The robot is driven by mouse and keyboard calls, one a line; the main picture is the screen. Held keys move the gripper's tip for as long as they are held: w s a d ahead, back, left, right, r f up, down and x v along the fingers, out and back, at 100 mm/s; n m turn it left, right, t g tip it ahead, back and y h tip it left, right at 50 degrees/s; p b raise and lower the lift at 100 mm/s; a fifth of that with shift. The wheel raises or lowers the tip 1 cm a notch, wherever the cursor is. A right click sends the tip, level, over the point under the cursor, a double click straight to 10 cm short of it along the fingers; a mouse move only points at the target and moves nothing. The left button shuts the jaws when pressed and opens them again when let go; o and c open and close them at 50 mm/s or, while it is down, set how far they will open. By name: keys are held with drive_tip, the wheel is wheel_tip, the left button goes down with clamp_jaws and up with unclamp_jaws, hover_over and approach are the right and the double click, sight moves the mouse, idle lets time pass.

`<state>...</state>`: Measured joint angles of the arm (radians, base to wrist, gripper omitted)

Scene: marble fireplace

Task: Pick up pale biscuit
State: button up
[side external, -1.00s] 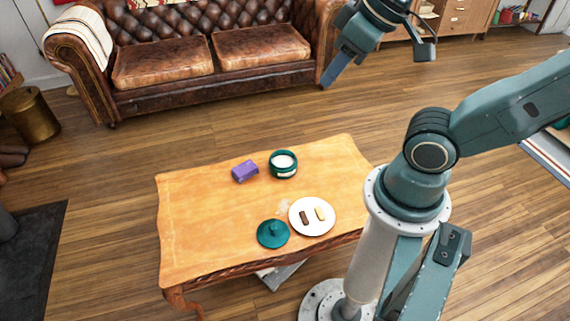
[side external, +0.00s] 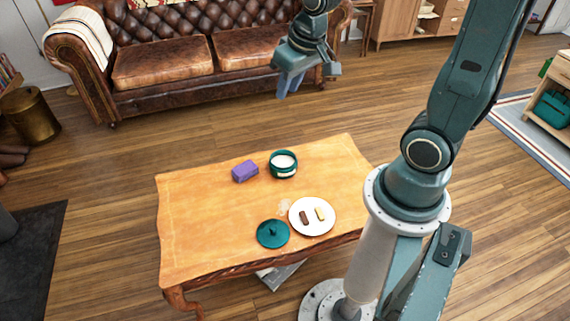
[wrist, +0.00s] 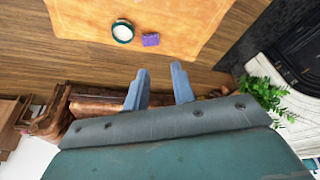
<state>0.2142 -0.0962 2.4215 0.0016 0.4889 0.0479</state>
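The pale biscuit (side external: 320,213) lies on a white plate (side external: 312,229) near the front right edge of the wooden table, beside a dark brown biscuit (side external: 304,218). My gripper (side external: 287,92) is high above the floor beyond the table's far edge, well away from the plate. In the wrist view its two blue fingers (wrist: 157,76) are spread apart with nothing between them. The plate and biscuits are not in the wrist view.
On the table (side external: 205,215) stand a green pot (side external: 283,172) with white contents, a purple box (side external: 245,171) and a teal lid (side external: 273,235) next to the plate. The table's left part is clear. A brown leather sofa (side external: 165,65) stands behind.

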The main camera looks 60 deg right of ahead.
drive_tip(key=w+d+f+m+g, duration=0.1)
drive_tip(key=d+f, duration=0.2)
drive_tip(key=f, duration=0.2)
drive_tip(key=w+d+f+m, duration=0.1)
drive_tip(key=w+d+f, duration=0.1)
drive_tip(key=f, duration=0.4)
drive_tip(key=m+g, duration=0.3)
drive_tip(key=m, duration=0.1)
hover_over(320, 210)
wheel_tip(320, 210, down, 28)
drive_tip(key=shift+a+r+y, duration=0.1)
drive_tip(key=shift+y, duration=0.3)
drive_tip(key=shift+f, duration=4.25)
